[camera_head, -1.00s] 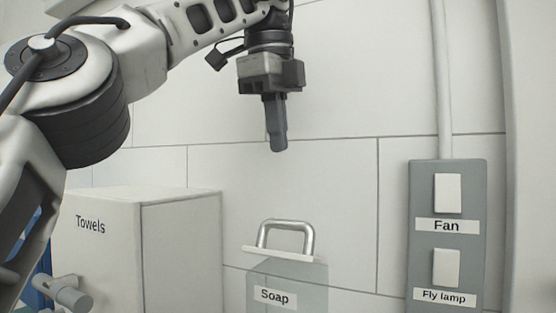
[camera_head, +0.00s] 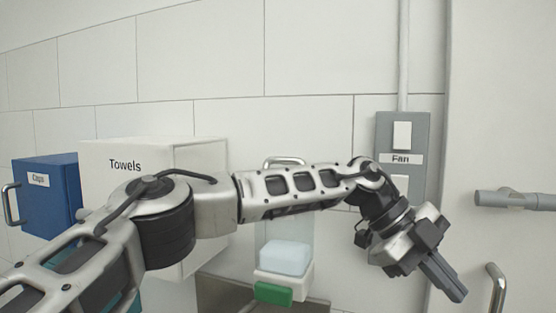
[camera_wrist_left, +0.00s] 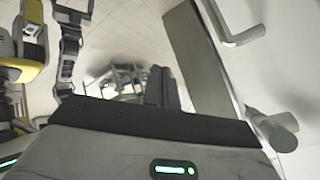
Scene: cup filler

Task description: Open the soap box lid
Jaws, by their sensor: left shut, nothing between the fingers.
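The soap box (camera_head: 286,257) hangs on the wall at the lower middle of the head view, a clear box with pale contents and a green part at its base. Its lid handle (camera_head: 284,161) is a silver bar that shows just above my left forearm. The forearm hides the lid itself, so I cannot tell whether it is open. My left gripper (camera_head: 457,292) is shut and empty, to the right of the soap box and apart from it, pointing down right. Its fingers also show in the left wrist view (camera_wrist_left: 162,88). My right gripper is not in view.
The white Towels box (camera_head: 110,165) and the blue Cups box (camera_head: 45,190) are on the left. A grey switch panel (camera_head: 402,125) is on the wall behind my left wrist. At the right are a door handle (camera_head: 515,199) and a silver pull (camera_head: 496,285). The upper wall is clear.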

